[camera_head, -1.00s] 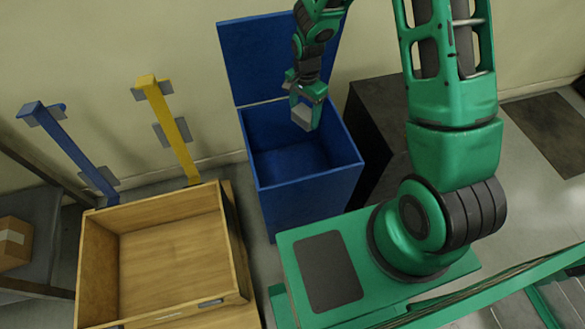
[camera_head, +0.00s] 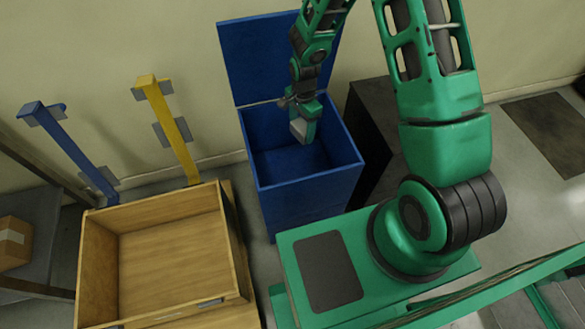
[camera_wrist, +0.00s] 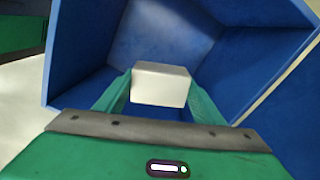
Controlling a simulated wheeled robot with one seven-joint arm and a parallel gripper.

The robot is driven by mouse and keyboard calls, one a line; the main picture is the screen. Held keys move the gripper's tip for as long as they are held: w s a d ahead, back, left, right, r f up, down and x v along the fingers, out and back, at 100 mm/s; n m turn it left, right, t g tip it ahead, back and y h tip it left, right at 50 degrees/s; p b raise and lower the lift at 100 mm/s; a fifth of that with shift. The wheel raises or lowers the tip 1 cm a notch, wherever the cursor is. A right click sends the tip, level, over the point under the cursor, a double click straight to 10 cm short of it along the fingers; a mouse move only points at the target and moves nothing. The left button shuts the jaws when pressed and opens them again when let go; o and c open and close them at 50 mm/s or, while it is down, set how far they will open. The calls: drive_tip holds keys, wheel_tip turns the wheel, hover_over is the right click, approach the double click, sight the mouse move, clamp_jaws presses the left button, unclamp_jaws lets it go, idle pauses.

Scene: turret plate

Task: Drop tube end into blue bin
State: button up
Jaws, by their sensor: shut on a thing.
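The blue bin (camera_head: 257,183) stands in the middle of the head view with its lid (camera_head: 262,60) raised against the wall. My gripper (camera_head: 302,131) is over the bin's opening and points down. It is shut on a pale, block-like tube end (camera_head: 299,128). In the wrist view, the tube end (camera_wrist: 160,84) sits between the two green fingers of my gripper (camera_wrist: 160,92). The bin's blue walls (camera_wrist: 255,62) surround it there. The visible part of the bin's floor is bare; the part behind my gripper is hidden.
An open wooden crate (camera_head: 232,240) stands left of the bin. A yellow post (camera_head: 172,128) and a blue post (camera_head: 70,146) rise behind it. A dark cabinet (camera_head: 375,135) is right of the bin. A cardboard box (camera_head: 13,243) sits at the far left.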

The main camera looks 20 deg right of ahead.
drive_tip(key=o, duration=1.5)
drive_tip(key=shift+c, duration=0.2)
wheel_tip(320, 180, up, 11)
drive_tip(key=shift+f, duration=0.2)
